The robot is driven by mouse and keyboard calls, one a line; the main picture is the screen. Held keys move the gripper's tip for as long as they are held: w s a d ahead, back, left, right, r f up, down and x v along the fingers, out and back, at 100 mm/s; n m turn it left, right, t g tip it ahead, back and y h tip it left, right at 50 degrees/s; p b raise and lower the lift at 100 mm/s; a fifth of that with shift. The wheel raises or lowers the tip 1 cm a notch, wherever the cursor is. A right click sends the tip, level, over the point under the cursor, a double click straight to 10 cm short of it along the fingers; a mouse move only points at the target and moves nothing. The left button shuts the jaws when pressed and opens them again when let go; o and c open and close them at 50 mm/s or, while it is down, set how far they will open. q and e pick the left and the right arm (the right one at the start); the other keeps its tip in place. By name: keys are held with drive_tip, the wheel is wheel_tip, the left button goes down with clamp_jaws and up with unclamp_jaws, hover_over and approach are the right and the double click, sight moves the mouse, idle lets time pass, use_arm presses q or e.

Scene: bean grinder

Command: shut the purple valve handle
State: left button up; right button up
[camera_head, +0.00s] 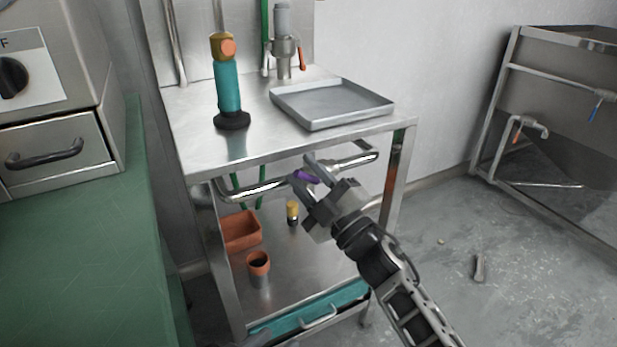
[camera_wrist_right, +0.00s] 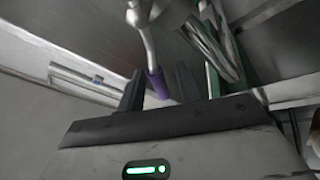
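The purple valve handle (camera_head: 306,177) is on the metal pipe (camera_head: 262,188) that runs below the table top. My right gripper (camera_head: 304,172) is open at the handle, with one finger on each side of it. In the right wrist view, the purple handle (camera_wrist_right: 158,84) shows between the two spread fingers (camera_wrist_right: 160,88), with gaps visible beside it. I cannot tell whether either finger touches it.
The steel table (camera_head: 200,140) holds a teal grinder (camera_head: 228,90) and a grey tray (camera_head: 330,104). An orange bin (camera_head: 240,230), an orange-rimmed cup (camera_head: 258,268) and a yellow-topped item (camera_head: 292,212) stand on the lower shelf. A green counter (camera_head: 80,240) is at left; open floor lies at right.

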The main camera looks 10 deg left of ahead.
drive_tip(key=shift+s+d, duration=0.1)
drive_tip(key=shift+s+d+f, duration=0.15)
drive_tip(key=shift+s+d, duration=0.05)
drive_tip(key=shift+d, duration=0.05)
use_arm(q)
drive_tip(key=shift+a+f+g+p, duration=0.3)
drive_tip(key=shift+f+g+p, duration=0.2)
drive_tip(key=shift+f+p, duration=0.35)
use_arm(e)
drive_tip(key=v, duration=1.5)
use_arm(q)
drive_tip(key=shift+r, duration=0.15)
